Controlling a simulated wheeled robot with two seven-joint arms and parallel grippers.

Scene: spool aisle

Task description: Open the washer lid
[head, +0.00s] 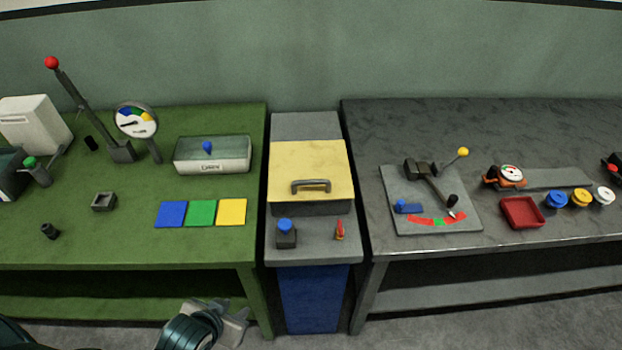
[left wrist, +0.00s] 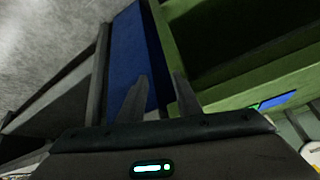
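The washer stands between two benches, with a yellow lid (head: 308,160) lying flat and shut on its top. A grey bar handle (head: 311,186) sits near the lid's front edge. The washer's blue front (head: 310,300) also shows in the left wrist view (left wrist: 127,50). My left gripper (head: 236,318) is low in front of the green bench, left of the washer and well below the lid, touching neither. In the left wrist view its two fingers (left wrist: 157,98) are apart with nothing between them. My right gripper is not in view.
A blue knob (head: 285,228) and a small red switch (head: 339,230) sit on the washer's front ledge. The green bench (head: 130,240) holds coloured tiles, a gauge and a red-tipped lever. The grey bench (head: 420,249) holds a lever plate, a red tray and spools. Space above the lid is clear.

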